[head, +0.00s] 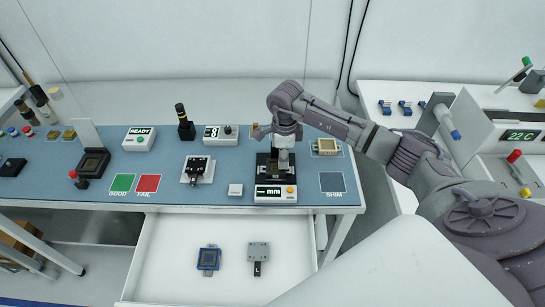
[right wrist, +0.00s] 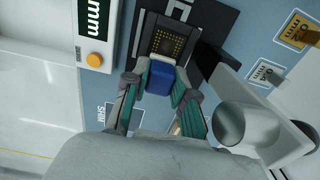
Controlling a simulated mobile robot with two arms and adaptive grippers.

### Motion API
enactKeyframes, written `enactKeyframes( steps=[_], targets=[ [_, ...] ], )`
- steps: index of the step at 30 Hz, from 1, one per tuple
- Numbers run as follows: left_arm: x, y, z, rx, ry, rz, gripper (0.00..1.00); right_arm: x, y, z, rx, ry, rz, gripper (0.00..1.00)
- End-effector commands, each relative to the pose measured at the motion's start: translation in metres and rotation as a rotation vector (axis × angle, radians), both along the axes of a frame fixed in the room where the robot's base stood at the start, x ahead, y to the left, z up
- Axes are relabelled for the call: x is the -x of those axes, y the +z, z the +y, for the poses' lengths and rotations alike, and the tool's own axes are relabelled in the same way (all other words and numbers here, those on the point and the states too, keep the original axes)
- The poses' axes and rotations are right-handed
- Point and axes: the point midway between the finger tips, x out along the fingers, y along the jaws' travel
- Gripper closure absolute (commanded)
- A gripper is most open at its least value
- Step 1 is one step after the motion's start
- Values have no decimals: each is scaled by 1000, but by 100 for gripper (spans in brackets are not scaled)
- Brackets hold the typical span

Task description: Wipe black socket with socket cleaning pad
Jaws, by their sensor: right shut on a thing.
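My right gripper (head: 281,137) is above the black stand with the "mm" display (head: 270,194). In the right wrist view, its two fingers (right wrist: 160,88) are shut on a blue block (right wrist: 160,80) with a pale top edge, which looks like the cleaning pad. Just past the block is a dark square with a grid of gold dots (right wrist: 170,42), set in the black stand; I cannot tell if they touch. Another black socket (head: 94,161), with a raised pale lid, stands at the left of the bench. My left gripper is not in view.
Green and red mats (head: 148,183) lie left on the blue bench. A black-topped white fixture (head: 198,170) and a small white block (head: 236,190) stand left of the stand. The open drawer (head: 170,275) holds a blue-framed part (head: 208,259) and a grey part (head: 258,252).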

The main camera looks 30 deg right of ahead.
Motion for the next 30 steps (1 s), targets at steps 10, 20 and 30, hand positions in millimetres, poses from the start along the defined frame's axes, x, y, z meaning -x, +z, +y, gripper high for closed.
enactKeyframes(
  steps=[10,20,30],
  targets=[
    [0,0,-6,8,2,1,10,1,0,2,-4,4,1,100],
    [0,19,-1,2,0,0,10,1,28,2,-4,5,1,100],
    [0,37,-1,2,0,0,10,1,59,2,-4,5,1,100]
  ],
)
